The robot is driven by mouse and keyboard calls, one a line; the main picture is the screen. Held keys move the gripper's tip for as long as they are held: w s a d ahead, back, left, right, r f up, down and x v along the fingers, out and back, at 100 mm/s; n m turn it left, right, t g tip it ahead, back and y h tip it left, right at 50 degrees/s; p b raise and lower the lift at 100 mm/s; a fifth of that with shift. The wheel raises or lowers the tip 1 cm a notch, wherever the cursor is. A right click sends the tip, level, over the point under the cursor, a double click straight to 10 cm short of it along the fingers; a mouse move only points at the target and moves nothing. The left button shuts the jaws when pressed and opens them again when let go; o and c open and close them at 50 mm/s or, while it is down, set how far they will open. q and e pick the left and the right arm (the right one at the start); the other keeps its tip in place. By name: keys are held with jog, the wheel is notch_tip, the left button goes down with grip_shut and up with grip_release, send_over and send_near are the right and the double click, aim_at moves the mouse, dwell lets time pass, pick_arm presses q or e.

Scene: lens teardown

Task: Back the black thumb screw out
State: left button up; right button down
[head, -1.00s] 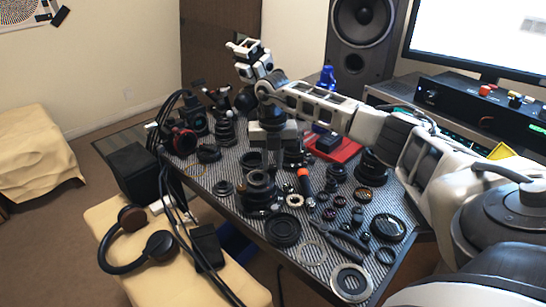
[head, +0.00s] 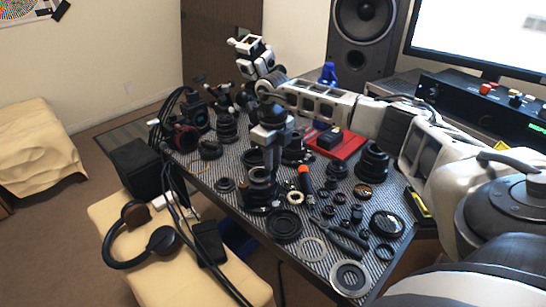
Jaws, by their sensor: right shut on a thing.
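My right gripper (head: 268,166) comes down from above over the table. Its fingers point down at a black lens assembly (head: 259,192), a stack of dark rings near the table's left front edge. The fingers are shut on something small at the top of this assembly. The black thumb screw itself cannot be made out; the fingers and the dark parts around it hide it, so I take it to be what they grip. My left gripper is not in view.
Black rings (head: 285,225), a grey ring (head: 351,278), an orange-tipped tool (head: 304,178) and pliers lie close by on the patterned table. A red tray (head: 341,147) and a tall lens stack (head: 371,162) stand behind. Headphones (head: 131,241) lie on the bench at front left.

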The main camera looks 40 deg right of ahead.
jog(key=shift+n, duration=0.6)
jog(key=c, duration=1.3)
grip_release()
jog(key=shift+o, duration=0.2)
jog(key=shift+a, duration=0.1)
jog(key=shift+f, duration=0.1)
notch_tip(320, 180, up, 8)
jog(key=p, duration=0.6)
jog(key=shift+r+p, duration=0.2)
jog(key=shift+p, duration=0.2)
jog(key=shift+d, duration=0.2)
